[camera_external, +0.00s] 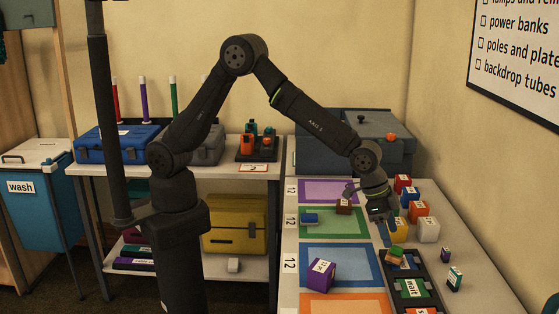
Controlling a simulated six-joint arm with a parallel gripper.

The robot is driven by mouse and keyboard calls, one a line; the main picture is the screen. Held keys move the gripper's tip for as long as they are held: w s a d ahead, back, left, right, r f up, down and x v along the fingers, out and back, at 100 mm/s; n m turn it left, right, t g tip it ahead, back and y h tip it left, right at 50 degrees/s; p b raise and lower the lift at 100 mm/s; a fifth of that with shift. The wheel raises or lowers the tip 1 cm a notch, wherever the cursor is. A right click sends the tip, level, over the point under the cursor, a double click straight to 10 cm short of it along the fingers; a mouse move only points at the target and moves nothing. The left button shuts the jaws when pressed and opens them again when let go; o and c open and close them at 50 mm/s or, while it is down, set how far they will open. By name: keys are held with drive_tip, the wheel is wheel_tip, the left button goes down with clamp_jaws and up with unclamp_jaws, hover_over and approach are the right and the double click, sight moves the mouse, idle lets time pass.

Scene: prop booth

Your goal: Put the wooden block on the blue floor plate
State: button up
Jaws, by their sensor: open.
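The blue floor plate (362,255) lies on the right-hand table, between the green and orange plates. A purple labelled cube (320,275) stands on its left front part. A small brown block (344,206), perhaps the wooden block, sits at the back of the green plate; a small grey part shows above it. A tan and green piece (396,257) lies at the back of the black tray; I cannot tell whether it is the wooden block. My gripper (386,232) is open, pointing down just behind that piece and beside a yellow block. Its fingertips are hard to make out.
The black tray (411,304) runs along the right of the plates. Red, blue, orange, yellow and white blocks (428,230) crowd behind it. A blue piece (310,218) lies on the green plate (318,232). The right part of the blue plate is clear.

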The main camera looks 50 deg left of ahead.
sight(396, 247)
drive_tip(key=w+v, duration=0.1)
drive_tip(key=v, duration=0.5)
drive_tip(key=shift+s, duration=0.5)
drive_tip(key=x, duration=1.2)
drive_tip(key=shift+f, duration=0.15)
drive_tip(key=shift+r, duration=1)
drive_tip(key=shift+f, duration=0.1)
